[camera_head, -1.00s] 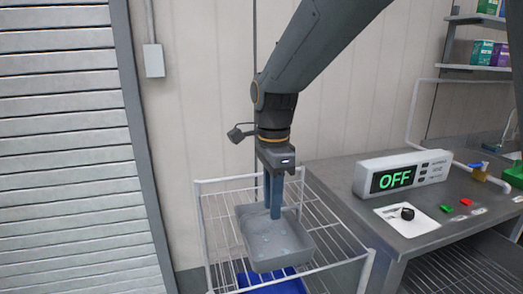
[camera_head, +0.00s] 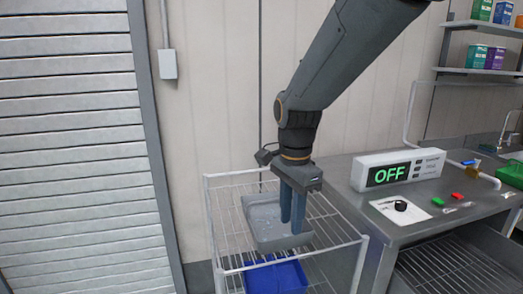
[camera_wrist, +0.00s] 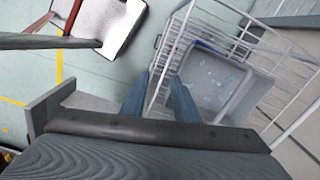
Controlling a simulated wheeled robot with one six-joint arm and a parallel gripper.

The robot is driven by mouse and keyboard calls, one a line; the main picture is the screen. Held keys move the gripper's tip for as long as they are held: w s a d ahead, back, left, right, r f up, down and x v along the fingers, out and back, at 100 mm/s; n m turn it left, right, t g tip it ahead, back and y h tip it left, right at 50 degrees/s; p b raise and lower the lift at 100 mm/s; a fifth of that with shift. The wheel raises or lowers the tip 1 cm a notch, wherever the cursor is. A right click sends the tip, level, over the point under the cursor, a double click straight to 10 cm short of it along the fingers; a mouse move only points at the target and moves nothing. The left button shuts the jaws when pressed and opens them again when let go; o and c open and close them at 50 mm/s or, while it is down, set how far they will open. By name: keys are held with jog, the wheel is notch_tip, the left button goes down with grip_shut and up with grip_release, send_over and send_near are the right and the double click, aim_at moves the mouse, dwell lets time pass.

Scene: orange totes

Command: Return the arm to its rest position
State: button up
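My gripper (camera_head: 292,222) points down from the arm in the middle of the head view. Its two blue-grey fingers are apart with nothing between them. A grey tray (camera_head: 262,232) rests on the upper shelf of a white wire rack, partly hidden behind the fingers. In the wrist view, the gripper (camera_wrist: 160,82) is open, and the tray (camera_wrist: 240,97) lies beyond the right finger, apart from it. Small clear bits lie in the tray.
The wire rack (camera_head: 340,247) has a blue bin (camera_head: 275,279) below its upper shelf. To the right is a metal bench (camera_head: 418,229) with a display reading OFF (camera_head: 390,175) and a knob (camera_head: 400,205). A shutter (camera_head: 70,140) stands at left.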

jog(key=s+d+f+n, duration=1)
jog(key=s+d+n, duration=0.1)
jog(key=d+n, duration=0.1)
jog(key=shift+s+d+t, duration=0.3)
jog(key=shift+d+t, duration=0.05)
jog(key=shift+t, duration=0.05)
